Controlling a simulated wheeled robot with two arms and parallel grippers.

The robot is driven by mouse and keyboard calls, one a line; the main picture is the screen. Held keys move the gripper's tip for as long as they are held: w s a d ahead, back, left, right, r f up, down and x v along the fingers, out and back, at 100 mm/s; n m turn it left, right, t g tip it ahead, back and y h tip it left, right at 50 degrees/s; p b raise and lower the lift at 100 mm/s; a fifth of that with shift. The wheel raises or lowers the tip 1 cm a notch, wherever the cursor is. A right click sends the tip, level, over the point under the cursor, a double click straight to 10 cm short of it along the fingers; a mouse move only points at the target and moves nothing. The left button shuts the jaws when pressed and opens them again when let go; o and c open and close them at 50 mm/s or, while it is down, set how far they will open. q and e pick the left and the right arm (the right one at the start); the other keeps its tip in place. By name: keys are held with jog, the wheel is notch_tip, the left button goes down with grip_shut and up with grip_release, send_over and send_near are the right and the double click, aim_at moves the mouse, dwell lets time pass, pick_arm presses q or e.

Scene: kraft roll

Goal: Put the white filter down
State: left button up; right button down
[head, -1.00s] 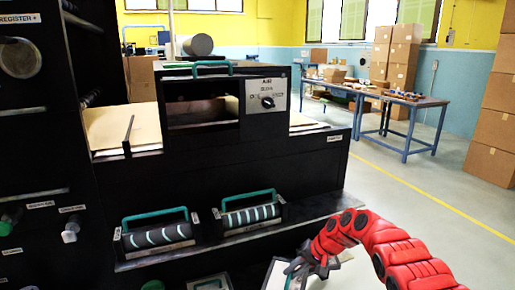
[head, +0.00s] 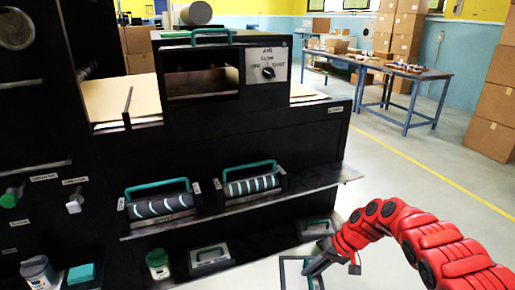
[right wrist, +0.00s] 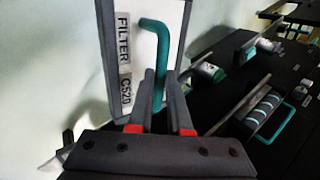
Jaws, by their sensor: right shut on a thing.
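The white filter (right wrist: 142,52) is a framed panel with a dark edge, a "FILTER C520" label and a teal bar handle (right wrist: 162,55). My right gripper (right wrist: 160,92) is shut on that handle in the right wrist view, its fingers on either side of the bar. In the head view my right gripper (head: 312,268) is at the bottom, right of centre, in front of the black machine. Only part of the filter (head: 283,272) shows there, as a thin grey frame. I cannot tell whether it touches the pale surface behind it. My left gripper is not in view.
The machine's ledge (head: 325,183) holds two striped rollers with teal handles (head: 160,207). Below it are a handled grey box (head: 210,258), another (head: 318,227), and jars (head: 158,264). A blue workbench (head: 405,72) and cartons stand behind. Floor is clear at right.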

jog(key=w+r+m+p, duration=0.1)
jog(key=w+r+p, duration=0.2)
jog(key=r, duration=0.6)
jog(key=w+r+m+t+p, duration=0.1)
jog(key=w+r+m+p, duration=0.1)
jog(key=w+r, duration=0.5)
notch_tip(320, 180, up, 2)
jog(key=shift+w+d+r+t+p, duration=0.15)
jog(key=shift+w+d+t+p, duration=0.15)
jog(key=shift+p, duration=0.6)
jog(key=shift+d, duration=0.1)
jog(key=s+f+n+g+p, duration=0.1)
jog(key=s+f+p, duration=0.2)
jog(key=s, duration=0.7)
jog(key=s+f+n+p, duration=0.2)
jog(key=s+f+p, duration=0.2)
jog(key=s, duration=0.7)
jog(key=shift+d+g+p, duration=0.15)
jog(key=shift+g+p, duration=0.25)
jog(key=shift+p, duration=0.75)
